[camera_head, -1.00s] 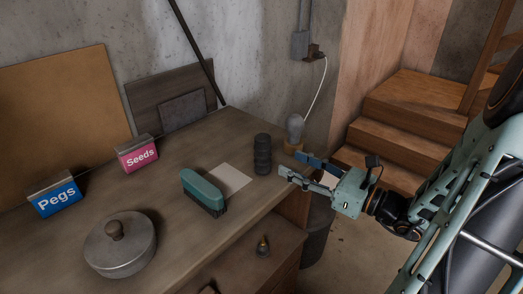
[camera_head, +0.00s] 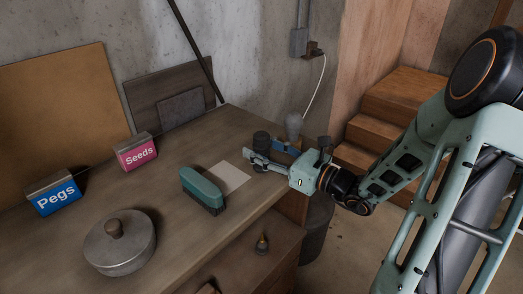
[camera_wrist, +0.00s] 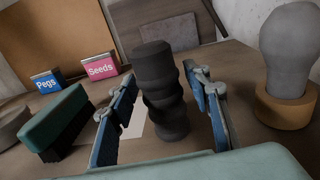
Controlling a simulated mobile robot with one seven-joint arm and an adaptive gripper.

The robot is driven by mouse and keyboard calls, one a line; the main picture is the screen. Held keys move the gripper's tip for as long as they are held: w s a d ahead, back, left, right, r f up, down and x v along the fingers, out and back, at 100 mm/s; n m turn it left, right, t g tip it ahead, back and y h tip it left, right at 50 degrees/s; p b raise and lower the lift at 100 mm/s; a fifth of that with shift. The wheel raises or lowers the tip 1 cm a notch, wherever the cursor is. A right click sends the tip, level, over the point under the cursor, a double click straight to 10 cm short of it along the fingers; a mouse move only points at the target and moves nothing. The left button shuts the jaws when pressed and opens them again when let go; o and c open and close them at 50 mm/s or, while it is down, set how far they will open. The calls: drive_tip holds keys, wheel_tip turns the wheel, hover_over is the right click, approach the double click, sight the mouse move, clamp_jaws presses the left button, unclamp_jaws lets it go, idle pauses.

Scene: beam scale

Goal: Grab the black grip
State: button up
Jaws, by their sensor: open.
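The black grip (camera_head: 261,138) is a dark, ridged upright cylinder standing on the workbench near its right end. In the wrist view the black grip (camera_wrist: 162,88) stands upright between my two spread fingers, with a gap on each side. My gripper (camera_head: 262,151) is open at the bench's right edge, reaching in from the right. Its near finger hides the lower part of the grip in the head view. The blue finger pads also show in the wrist view.
A grey bulb-shaped thing on a wooden base (camera_wrist: 285,108) stands close to the right finger. A green brush (camera_head: 203,188) and a pale sheet (camera_head: 230,178) lie left. A lidded pot (camera_head: 120,250), Pegs box (camera_head: 55,194) and Seeds box (camera_head: 136,153) stand farther left.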

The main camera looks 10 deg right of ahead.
drive_tip(key=shift+c, duration=0.5)
clamp_jaws()
